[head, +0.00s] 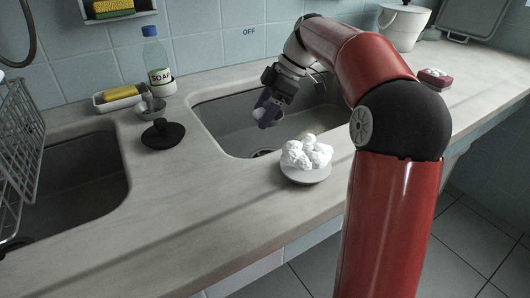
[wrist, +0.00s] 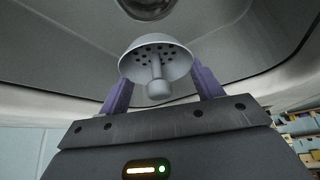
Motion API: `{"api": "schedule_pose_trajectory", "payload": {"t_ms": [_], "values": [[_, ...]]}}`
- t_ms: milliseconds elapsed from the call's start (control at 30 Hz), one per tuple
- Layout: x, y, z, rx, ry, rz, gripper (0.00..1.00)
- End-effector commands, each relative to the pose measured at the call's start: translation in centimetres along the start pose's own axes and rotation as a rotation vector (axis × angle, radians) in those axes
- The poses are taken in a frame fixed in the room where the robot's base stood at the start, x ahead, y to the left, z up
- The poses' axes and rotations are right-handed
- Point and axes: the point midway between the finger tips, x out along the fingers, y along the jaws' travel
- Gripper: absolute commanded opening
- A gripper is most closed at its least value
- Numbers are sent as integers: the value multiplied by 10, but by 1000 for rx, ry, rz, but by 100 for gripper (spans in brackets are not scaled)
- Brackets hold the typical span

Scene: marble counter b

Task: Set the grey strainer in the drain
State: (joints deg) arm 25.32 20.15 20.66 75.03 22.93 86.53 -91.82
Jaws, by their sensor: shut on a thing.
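The grey strainer (wrist: 155,62) is a shallow perforated bowl with a stem and knob. It sits between the two purple fingers of my gripper (wrist: 162,82) in the wrist view. In the head view my gripper (head: 268,108) is shut on the strainer (head: 259,113), which shows as a small pale shape, and holds it in the air over the right-hand sink basin (head: 225,125). The drain (head: 263,153) is a dark round ring on the basin floor, partly hidden by the basin's front edge. The drain (wrist: 148,8) also shows at the top of the wrist view, apart from the strainer.
A black stopper (head: 162,134), a small metal cup (head: 150,107), a soap bottle (head: 156,68) and a sponge dish (head: 120,98) stand left of the basin. A second basin (head: 75,195) lies further left.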

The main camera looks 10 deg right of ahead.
Motion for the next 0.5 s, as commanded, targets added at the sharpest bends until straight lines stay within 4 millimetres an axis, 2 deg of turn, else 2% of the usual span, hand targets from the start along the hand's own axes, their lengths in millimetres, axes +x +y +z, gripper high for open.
{"api": "schedule_pose_trajectory", "payload": {"t_ms": [33,200,300,500], "values": [[14,-1,9,3,0,-4,36],[49,-1,28,3,0,-3,36],[61,0,35,2,0,-1,36],[73,0,42,1,0,0,36]]}}
